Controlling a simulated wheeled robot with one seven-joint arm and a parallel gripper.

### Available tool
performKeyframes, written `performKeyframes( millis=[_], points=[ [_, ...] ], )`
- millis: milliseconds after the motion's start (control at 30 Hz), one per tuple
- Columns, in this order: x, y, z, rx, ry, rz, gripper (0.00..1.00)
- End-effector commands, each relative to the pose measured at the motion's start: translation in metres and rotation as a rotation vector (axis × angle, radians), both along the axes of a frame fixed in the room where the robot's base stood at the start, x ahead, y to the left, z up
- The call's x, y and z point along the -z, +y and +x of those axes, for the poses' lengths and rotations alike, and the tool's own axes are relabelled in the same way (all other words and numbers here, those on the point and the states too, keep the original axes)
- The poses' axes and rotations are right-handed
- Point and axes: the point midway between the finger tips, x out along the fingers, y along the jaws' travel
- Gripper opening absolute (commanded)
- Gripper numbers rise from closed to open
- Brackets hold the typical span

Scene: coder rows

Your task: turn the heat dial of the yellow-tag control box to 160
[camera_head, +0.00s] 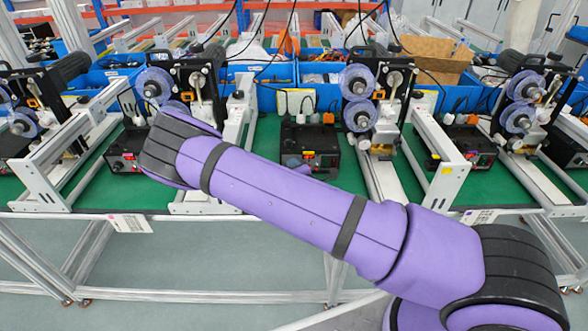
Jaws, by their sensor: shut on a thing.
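Several black control boxes stand on the green bench top. One is in the middle (311,142), with a small red display on its front. One is at the left (125,152), and another is at the right (474,146). A small yellow tag (446,170) shows on the white frame plate beside the right box. I cannot read any dial or its setting at this size. My purple arm crosses the picture from lower right to upper left and bends at the left.
White metal frames with reel machines (365,95) stand between the boxes. Blue bins (268,98) and a cardboard box (432,56) are behind them. The bench's front edge carries paper labels (130,223). The grey floor in front is clear.

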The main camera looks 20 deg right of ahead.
Motion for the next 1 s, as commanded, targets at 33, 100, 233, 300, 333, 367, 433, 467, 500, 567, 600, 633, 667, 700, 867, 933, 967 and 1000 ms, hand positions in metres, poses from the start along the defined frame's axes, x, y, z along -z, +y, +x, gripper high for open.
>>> performKeyframes(
  millis=[33,100,233,300,333,367,433,467,500,567,600,633,667,700,867,933,967,1000],
  points=[
    [0.0008,-0.0013,-0.0003,0.003,-0.006,0.028,0.06],
    [0.0009,-0.0012,-0.0004,0.003,-0.019,0.064,0.06],
    [0.0012,-0.0012,-0.0005,0.003,-0.036,0.118,0.06],
    [0.0015,-0.0012,-0.0005,0.003,-0.043,0.139,0.06],
    [0.0016,-0.0011,-0.0006,0.002,-0.045,0.146,0.06],
    [0.0017,-0.0011,-0.0006,0.003,-0.048,0.152,0.06],
    [0.0018,-0.0011,-0.0007,0.002,-0.052,0.165,0.06],
    [0.0018,-0.0012,-0.0007,0.002,-0.052,0.168,0.06],
    [0.0019,-0.0012,-0.0007,0.003,-0.053,0.172,0.06],
    [0.0019,-0.0012,-0.0007,0.003,-0.055,0.176,0.06],
    [0.0019,-0.0012,-0.0007,0.003,-0.055,0.177,0.06],
    [0.0019,-0.0012,-0.0007,0.003,-0.055,0.178,0.06],
    [0.0019,-0.0013,-0.0007,0.003,-0.055,0.178,0.06],
    [0.0019,-0.0012,-0.0007,0.003,-0.055,0.178,0.06],
    [0.002,-0.0013,-0.0007,0.003,-0.055,0.177,0.06],
    [0.002,-0.0013,-0.0007,0.003,-0.055,0.177,0.32],
    [0.002,-0.0013,-0.0007,0.003,-0.055,0.177,0.39],
    [0.0019,-0.0013,-0.0007,0.003,-0.055,0.177,0.41]
  ],
)
